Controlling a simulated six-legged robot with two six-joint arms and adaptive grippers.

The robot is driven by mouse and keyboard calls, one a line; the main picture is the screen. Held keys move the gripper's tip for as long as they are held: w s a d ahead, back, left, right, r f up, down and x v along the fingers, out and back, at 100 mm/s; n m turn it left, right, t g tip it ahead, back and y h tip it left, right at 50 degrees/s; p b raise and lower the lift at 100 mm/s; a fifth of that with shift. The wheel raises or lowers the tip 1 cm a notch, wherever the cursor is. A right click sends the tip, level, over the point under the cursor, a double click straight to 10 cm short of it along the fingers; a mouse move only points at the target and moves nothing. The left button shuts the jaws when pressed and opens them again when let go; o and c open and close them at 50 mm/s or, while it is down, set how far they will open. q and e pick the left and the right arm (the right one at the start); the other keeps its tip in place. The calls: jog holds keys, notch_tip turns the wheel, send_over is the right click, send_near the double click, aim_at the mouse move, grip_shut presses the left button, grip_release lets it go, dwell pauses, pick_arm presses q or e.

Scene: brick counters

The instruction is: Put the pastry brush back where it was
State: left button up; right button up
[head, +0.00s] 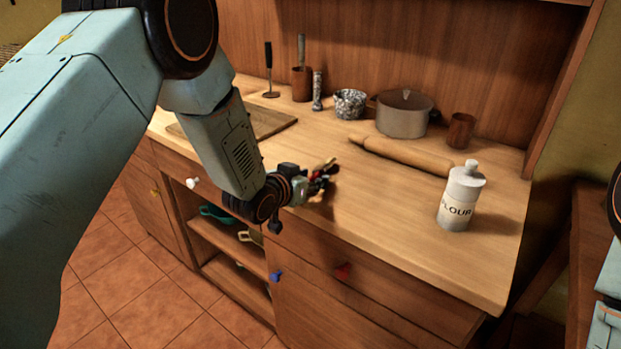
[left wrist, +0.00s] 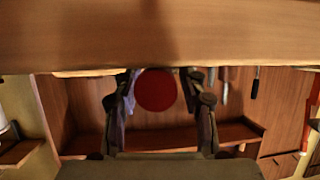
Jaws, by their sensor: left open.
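My left gripper (head: 322,174) is low over the middle of the counter, near its front edge, with its fingers pointing right. The left wrist view shows its two fingers (left wrist: 157,82) spread apart. A small light wooden piece (head: 325,163) shows beside the fingers in the head view; I cannot tell whether it is the pastry brush. A dark red round thing (left wrist: 155,90) appears between the fingers in the left wrist view, and its identity is unclear. I cannot make out the pastry brush for certain. My right gripper is out of view.
The counter (head: 375,230) is clear in front of the rolling pin (head: 405,155). A flour jar (head: 460,195) stands right. A pot (head: 404,115), speckled bowl (head: 349,104), brown cup (head: 461,130) and utensil holder (head: 301,84) stand behind. A board (head: 260,120) lies left.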

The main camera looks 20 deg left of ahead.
pick_arm(q)
jog(key=v, duration=0.3)
jog(key=r+p+v, duration=0.1)
jog(key=v, duration=0.3)
jog(key=shift+s+d+r, duration=0.1)
jog(key=shift+s+d, duration=0.05)
jog(key=s+a+f+n+g+y, duration=0.1)
jog(key=s+f+g, duration=0.4)
jog(key=s+f, duration=0.6)
jog(key=s+a+f+n+g+y, duration=0.1)
jog(key=s+f+g, duration=0.4)
jog(key=s+f, duration=0.7)
jog(key=s, duration=0.6)
jog(key=shift+o, duration=0.5)
jog(key=s+f+n+g+y, duration=0.1)
jog(key=s+g, duration=0.2)
jog(key=s, duration=0.8)
jog(key=shift+s+a+f, duration=0.2)
jog(key=shift+s+a, duration=0.05)
jog(key=shift+a, duration=0.15)
jog(key=shift+w, duration=0.1)
